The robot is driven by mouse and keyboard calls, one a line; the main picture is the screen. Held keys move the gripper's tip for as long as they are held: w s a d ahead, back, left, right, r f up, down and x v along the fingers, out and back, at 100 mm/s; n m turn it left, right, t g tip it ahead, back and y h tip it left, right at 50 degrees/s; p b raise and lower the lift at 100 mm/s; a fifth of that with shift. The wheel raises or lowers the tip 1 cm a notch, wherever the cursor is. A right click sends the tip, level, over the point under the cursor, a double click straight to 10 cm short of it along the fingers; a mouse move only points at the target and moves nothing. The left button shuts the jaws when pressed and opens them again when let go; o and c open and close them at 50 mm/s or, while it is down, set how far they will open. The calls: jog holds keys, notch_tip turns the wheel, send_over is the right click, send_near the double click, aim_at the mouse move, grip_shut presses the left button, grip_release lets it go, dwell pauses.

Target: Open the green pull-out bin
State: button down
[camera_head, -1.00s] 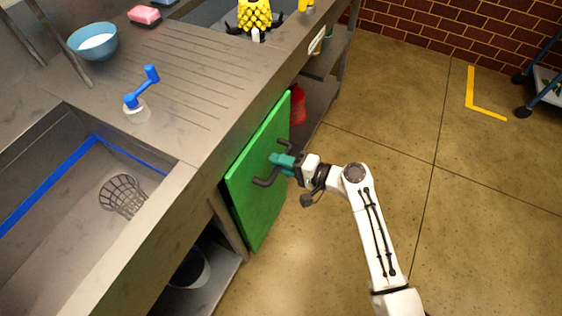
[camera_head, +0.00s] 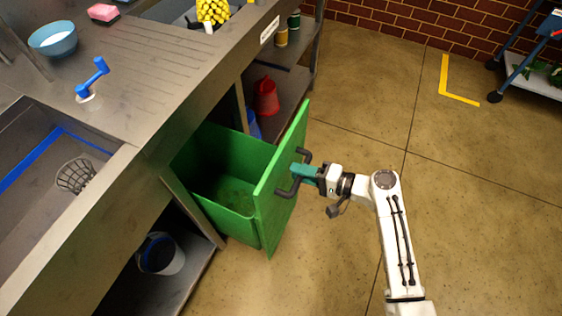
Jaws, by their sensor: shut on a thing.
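The green pull-out bin (camera_head: 232,200) stands out from under the metal counter. Its flat green front panel (camera_head: 268,212) is clear of the counter's face, and the open inside of the bin shows behind it. A dark bar handle (camera_head: 286,192) is fixed to the outer side of the panel. My gripper (camera_head: 303,174), with teal fingers, is shut on the handle at about its middle. The bin's rear part is hidden under the counter.
A red container (camera_head: 265,97) stands on the shelf behind the bin. A grey bucket (camera_head: 161,254) sits on the lower shelf.

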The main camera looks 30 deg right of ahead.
jog(key=f+p+v, duration=0.1)
jog(key=f+v, duration=0.1)
jog(key=v, duration=1.1)
jog(key=shift+s+d+f, duration=0.2)
jog(key=shift+s+f, duration=0.15)
jog(key=shift+f, duration=0.05)
jog(key=c, duration=1.1)
grip_release()
jog(key=v, duration=1)
jog(key=shift+s+d, duration=0.2)
jog(key=shift+s, duration=0.1)
